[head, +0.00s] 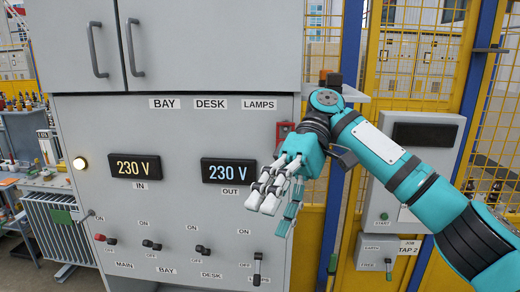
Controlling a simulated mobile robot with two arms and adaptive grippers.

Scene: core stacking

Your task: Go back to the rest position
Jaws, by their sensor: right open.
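My right gripper (272,194) is a hand with white and teal fingers. It is open and empty in front of the grey control panel (130,205), just right of the lit OUT display (229,171). Its fingers point down and left, above the LAMPS lever (257,262). I see no contact with a switch. My teal right arm reaches in from the right edge. My left gripper is not in view.
The panel also has a 230 V IN display (135,166), a lit round lamp (80,163) and a row of small levers, one red (101,237). At right are a grey START box (385,200) and yellow mesh fencing (490,150). A cluttered bench stands at left.

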